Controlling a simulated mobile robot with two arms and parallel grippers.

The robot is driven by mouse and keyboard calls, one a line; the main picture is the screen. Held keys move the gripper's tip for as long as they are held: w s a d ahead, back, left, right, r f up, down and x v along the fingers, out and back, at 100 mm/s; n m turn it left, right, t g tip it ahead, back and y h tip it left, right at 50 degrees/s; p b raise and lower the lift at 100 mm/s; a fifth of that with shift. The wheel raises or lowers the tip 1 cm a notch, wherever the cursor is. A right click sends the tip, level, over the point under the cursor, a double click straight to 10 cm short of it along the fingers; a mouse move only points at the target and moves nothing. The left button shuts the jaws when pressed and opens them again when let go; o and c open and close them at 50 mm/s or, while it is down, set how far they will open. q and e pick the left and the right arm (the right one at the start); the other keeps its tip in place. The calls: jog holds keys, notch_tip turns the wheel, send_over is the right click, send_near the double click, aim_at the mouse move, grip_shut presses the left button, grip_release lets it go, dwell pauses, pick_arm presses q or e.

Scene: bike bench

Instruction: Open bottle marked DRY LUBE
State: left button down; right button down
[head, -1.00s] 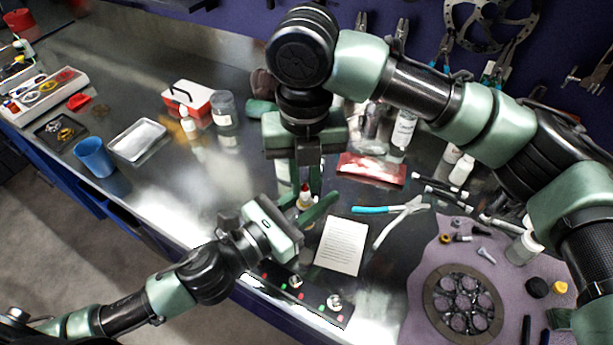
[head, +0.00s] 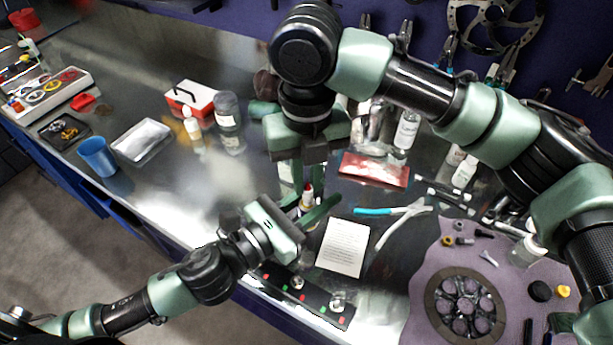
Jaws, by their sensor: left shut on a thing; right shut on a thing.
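A small bottle with a red cap (head: 307,190) stands between my two grippers near the front of the bench. My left gripper (head: 312,210) reaches in from the left, low down, shut on the bottle's body. My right gripper (head: 305,185) points down from above, shut on the red cap. The fingers hide most of the bottle, and I cannot read its label. I cannot tell whether the cap is still seated on the bottle.
A white printed sheet (head: 342,248) and teal-handled pliers (head: 391,212) lie to the right. A strip with small coloured lights (head: 300,295) lies in front. A red packet (head: 374,169) lies behind.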

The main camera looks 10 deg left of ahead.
pick_arm(q)
jog(key=shift+f, duration=0.1)
pick_arm(e)
jog(key=shift+r, duration=0.9)
